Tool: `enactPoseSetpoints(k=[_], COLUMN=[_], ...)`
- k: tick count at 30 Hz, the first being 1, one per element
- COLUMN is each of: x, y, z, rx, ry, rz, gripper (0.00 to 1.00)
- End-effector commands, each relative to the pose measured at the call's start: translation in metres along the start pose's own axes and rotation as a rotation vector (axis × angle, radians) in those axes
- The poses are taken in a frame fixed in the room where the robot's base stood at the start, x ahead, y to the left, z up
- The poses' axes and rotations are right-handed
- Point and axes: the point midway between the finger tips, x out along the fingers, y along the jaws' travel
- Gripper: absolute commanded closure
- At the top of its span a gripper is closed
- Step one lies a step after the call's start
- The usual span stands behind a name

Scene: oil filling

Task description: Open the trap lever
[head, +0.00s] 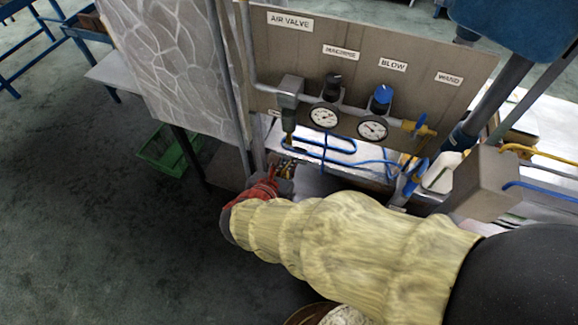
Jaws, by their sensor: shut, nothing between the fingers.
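My gripper (287,170) is at the end of my yellow-sleeved arm, small and partly hidden below the valve panel. Its fingers look shut with nothing between them. They point up toward the grey filter unit (289,97) at the panel's left, and a gap to its lower end cannot be judged. I cannot tell for sure which part is the trap lever. A yellow valve (423,128) sits at the right end of the pipe, and a blue handle (415,178) stands lower right, both apart from my gripper.
The grey panel (450,108) carries labels such as AIR VALVE and two gauges (323,116) with knobs. Blue hoses (335,150) loop below it. A stone-patterned sheet (170,50) and a post stand left. A green crate (160,150) is on the floor. Open floor lies at lower left.

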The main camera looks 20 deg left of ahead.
Motion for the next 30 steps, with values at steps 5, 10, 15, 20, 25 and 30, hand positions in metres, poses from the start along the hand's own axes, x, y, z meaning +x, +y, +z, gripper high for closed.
enactPoseSetpoints(k=[5,10,15,20,25,30], x=[0.039,0.071,0.096,0.107,0.111,0.111], y=[-0.002,-0.002,-0.001,0.0,0.0,0.0], z=[-0.002,-0.002,-0.002,-0.001,0.0,0.0], rx=[0.003,0.002,0.003,0.003,0.001,0.002], ry=[0.0,0.001,0.001,0.001,0.0,0.0], rz=[-0.006,-0.005,-0.003,-0.001,0.0,0.0], gripper=[1.0,1.0,1.0,1.0,1.0,1.0])
